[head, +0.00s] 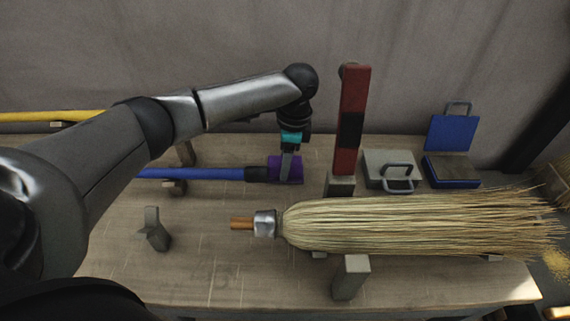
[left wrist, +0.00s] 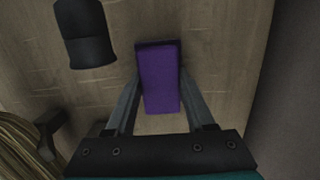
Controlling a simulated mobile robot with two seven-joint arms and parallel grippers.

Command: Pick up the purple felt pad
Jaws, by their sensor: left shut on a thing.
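The purple felt pad (head: 294,172) is a small block over the wooden table, at the end of the blue handle in the head view. In the left wrist view the pad (left wrist: 160,80) stands between the two grey fingers. My left gripper (head: 287,165) comes down on it from above and is shut on it, with a finger on each side (left wrist: 159,92). I cannot tell whether the pad still touches the table. My right gripper is not in view.
A blue handle (head: 205,174) with a black end (left wrist: 84,35) lies left of the pad. A straw broom head (head: 400,222) lies in front on supports. A red post (head: 350,120) stands right of the gripper. Grey (head: 375,172) and blue (head: 449,134) handled blocks sit further right.

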